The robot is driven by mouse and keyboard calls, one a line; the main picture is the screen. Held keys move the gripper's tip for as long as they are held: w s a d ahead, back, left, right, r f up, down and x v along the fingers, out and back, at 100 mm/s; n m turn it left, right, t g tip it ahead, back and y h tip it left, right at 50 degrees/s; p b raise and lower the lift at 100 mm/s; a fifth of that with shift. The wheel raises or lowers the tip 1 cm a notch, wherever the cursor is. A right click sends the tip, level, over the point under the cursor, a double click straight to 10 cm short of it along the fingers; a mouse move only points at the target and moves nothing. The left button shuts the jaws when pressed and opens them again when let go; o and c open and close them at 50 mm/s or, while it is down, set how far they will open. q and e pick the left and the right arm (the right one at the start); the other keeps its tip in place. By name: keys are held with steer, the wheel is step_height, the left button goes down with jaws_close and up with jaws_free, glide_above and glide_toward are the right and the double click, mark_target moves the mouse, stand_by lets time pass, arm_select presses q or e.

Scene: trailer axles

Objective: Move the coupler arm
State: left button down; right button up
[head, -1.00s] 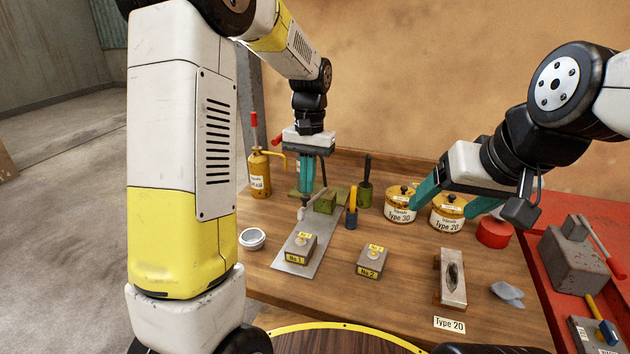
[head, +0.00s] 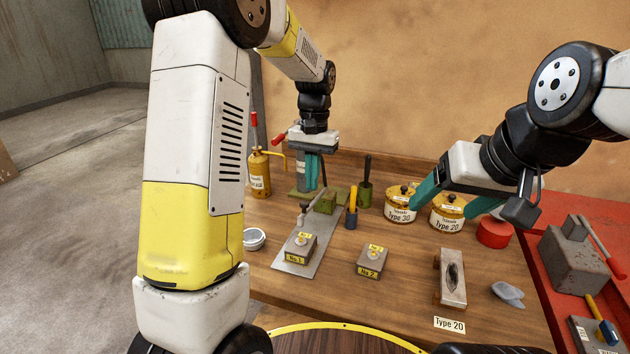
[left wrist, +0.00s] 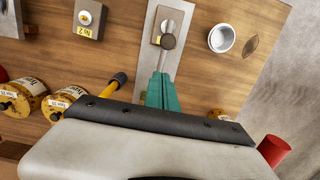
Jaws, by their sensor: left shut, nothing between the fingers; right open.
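The coupler arm (head: 316,201) is a thin light-grey lever with a dark knob near its front end. It lies over the grey plate, behind the No 1 block (head: 300,248). In the left wrist view the coupler arm (left wrist: 163,60) shows beyond the fingertips, with its round dark knob. My left gripper (head: 312,187) is shut and empty, pointing down above the rear part of the plate; its teal fingers also show in the left wrist view (left wrist: 162,80). They look apart from the knob.
The No 2 block (head: 372,261) stands right of the plate (head: 298,269). A white cup (head: 254,239) is at left. Tins (head: 400,204), a yellow-handled tool (head: 352,207) and an oil can (head: 259,176) stand farther back.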

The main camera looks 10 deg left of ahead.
mark_target(313, 202)
arm_select(q)
step_height(313, 202, up, 8)
steer(key=shift+w, duration=0.35)
steer(key=shift+d+f, duration=0.1)
stand_by(0.3)
steer(key=s+a+r+t+h, duration=0.1)
steer(key=s+a+r+t, duration=0.15)
steer(key=s, duration=0.35)
steer(key=s+a+r+t+h, duration=0.1)
steer(key=s+r, duration=0.2)
steer(key=s, duration=0.4)
steer(key=s+f+n+t, duration=0.1)
steer(key=s+t, duration=0.3)
steer(key=s, duration=0.7)
steer(key=shift+a+f+n, duration=0.2)
steer(key=shift+f+n, duration=0.1)
steer(key=shift+f, duration=0.2)
